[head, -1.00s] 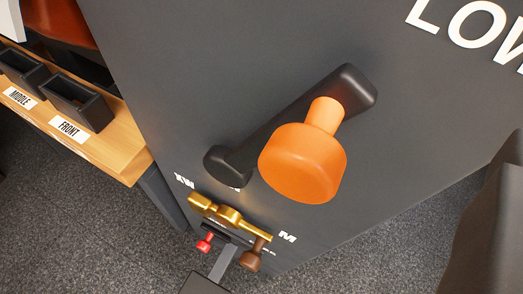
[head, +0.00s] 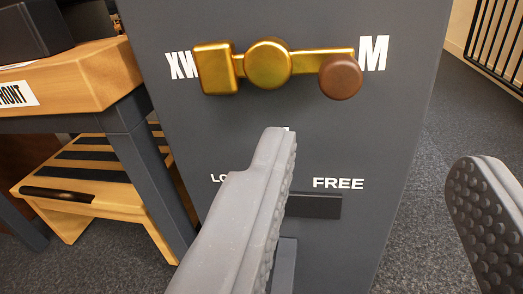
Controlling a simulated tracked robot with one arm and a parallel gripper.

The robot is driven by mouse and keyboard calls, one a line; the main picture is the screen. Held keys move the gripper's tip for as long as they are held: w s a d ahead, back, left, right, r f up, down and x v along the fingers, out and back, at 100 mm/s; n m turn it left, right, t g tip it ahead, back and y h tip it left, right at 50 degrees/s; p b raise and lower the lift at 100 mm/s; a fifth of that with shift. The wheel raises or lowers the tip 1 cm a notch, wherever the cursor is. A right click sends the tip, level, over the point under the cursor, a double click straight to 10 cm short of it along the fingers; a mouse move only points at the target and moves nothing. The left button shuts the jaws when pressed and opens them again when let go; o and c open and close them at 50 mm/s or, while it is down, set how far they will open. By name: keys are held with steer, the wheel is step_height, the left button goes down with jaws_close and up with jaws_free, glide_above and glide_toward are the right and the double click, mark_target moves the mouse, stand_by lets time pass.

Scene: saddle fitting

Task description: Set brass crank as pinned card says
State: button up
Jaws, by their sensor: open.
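The brass crank (head: 268,64) is on the dark grey panel, in the upper middle of the head view. It has a square brass block at its left end, a round hub in the middle and a brown knob (head: 341,77) at its right end. The arm lies nearly level, with the knob beside the white "M" and the block beside "XW". My gripper (head: 375,165) is open and empty, below the crank and apart from it. Its left finger crosses the panel's lower middle; its right finger is at the right edge. The pinned card is not in view.
Below the crank are the labels "FREE" (head: 338,183) and a partly hidden "LO…", with a dark slot (head: 314,206) partly behind my left finger. A wooden bench (head: 70,80) and a striped step stool (head: 95,175) stand left. Carpet is open right of the panel.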

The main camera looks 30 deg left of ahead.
mark_target(343, 84)
steer(key=b+x, duration=0.1)
steer(key=x, duration=0.3)
steer(key=b+x, duration=0.1)
steer(key=x, duration=0.3)
steer(key=b+x, duration=0.1)
steer(key=x, duration=0.3)
steer(key=shift+w+a+f, duration=0.2)
steer(key=shift+a+f, duration=0.2)
steer(key=shift+a, duration=0.05)
jaws_close()
steer(key=shift+d, duration=0.1)
